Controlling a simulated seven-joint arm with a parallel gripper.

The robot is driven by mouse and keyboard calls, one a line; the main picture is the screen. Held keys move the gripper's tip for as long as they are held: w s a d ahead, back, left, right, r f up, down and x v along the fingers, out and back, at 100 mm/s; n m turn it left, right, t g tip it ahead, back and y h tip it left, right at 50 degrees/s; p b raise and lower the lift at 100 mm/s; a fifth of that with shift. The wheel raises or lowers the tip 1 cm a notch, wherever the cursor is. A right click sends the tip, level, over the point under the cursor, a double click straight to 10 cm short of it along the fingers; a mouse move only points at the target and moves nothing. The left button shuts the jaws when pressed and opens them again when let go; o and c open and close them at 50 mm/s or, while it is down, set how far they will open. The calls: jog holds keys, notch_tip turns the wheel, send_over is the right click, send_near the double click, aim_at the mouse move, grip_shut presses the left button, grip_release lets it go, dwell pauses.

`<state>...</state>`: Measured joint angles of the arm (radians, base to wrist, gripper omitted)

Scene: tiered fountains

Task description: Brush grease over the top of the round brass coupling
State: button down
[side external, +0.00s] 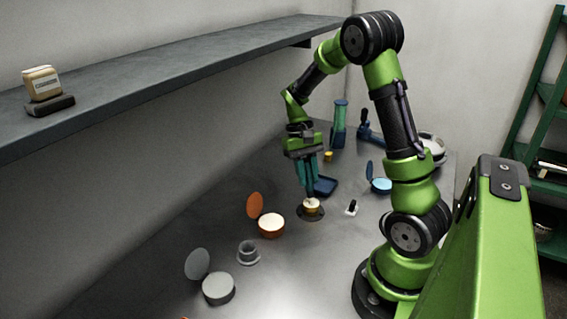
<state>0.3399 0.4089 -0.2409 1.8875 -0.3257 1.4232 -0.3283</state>
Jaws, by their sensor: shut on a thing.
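The round brass coupling (313,209) stands on a dark round base (311,216) near the middle of the bench. My gripper (309,190) points down right above it, with its teal fingers shut on a small brush. The brush is mostly hidden by the fingers. Its pale lower end is at the coupling's top, but I cannot tell whether it touches. An orange tub (271,229) with pale contents stands open to the left of the coupling, its lid tilted up behind it. I cannot make out any grease on the coupling.
A grey lidded tub (218,290) and a grey flanged piece (248,256) stand at front left. A dark blue tray (325,187) lies behind the coupling. A blue tub (381,187) and a small black-and-white item (352,208) are to the right. A shelf (180,65) overhangs the left side.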

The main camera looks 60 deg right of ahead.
jog(key=shift+w+a, duration=0.15)
jog(key=shift+w, duration=0.1)
jog(key=shift+w+r, duration=0.1)
jog(key=shift+w, duration=0.35)
jog(key=shift+s+d, duration=0.25)
jog(key=shift+d, duration=0.3)
jog(key=shift+s+d, duration=0.2)
jog(key=shift+d, duration=0.35)
jog(key=shift+s+a, duration=0.1)
jog(key=shift+s, duration=0.1)
jog(key=shift+s+a, duration=0.2)
jog(key=shift+a, duration=0.5)
